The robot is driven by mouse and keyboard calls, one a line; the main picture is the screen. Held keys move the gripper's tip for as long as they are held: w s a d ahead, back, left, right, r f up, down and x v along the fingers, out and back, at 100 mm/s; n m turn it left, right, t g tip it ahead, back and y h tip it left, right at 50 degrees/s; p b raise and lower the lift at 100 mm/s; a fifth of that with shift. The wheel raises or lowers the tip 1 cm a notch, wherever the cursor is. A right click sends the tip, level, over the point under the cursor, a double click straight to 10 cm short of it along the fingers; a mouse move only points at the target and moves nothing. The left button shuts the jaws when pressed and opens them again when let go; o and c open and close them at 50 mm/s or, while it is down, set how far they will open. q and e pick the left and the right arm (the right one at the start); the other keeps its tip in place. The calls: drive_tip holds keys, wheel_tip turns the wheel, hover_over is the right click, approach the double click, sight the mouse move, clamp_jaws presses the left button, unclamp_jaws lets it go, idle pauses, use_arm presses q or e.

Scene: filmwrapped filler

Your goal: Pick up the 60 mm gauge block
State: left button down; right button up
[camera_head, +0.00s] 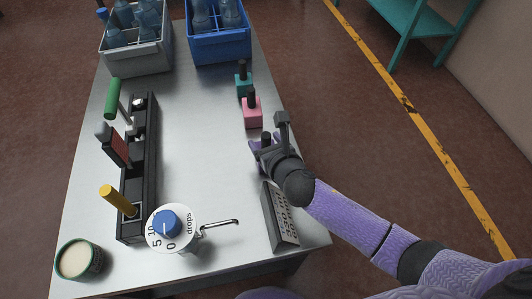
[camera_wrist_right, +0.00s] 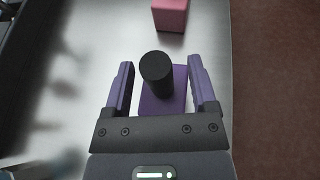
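Three coloured blocks with black cylindrical knobs stand along the table's right side: a teal block (camera_head: 243,87), a pink block (camera_head: 252,113) and a purple block (camera_wrist_right: 163,103). No size marking is readable on them, so I cannot tell which is 60 mm. My right gripper (camera_head: 268,141) is at the purple block. In the wrist view, its fingers stand apart on both sides of that block, with a small gap at the left; contact on the right is unclear. The pink block also shows ahead in the wrist view (camera_wrist_right: 170,14). My left gripper is out of view.
A black rack (camera_head: 133,205) holds upright tools at the left. A dial marked "drops" (camera_head: 187,239), a round tin (camera_head: 78,262) and a slotted dark block (camera_head: 281,222) are near the front. Grey (camera_head: 135,60) and blue (camera_head: 220,47) crates hold bottles behind. The table's middle is clear.

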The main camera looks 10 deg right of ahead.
clamp_jaws()
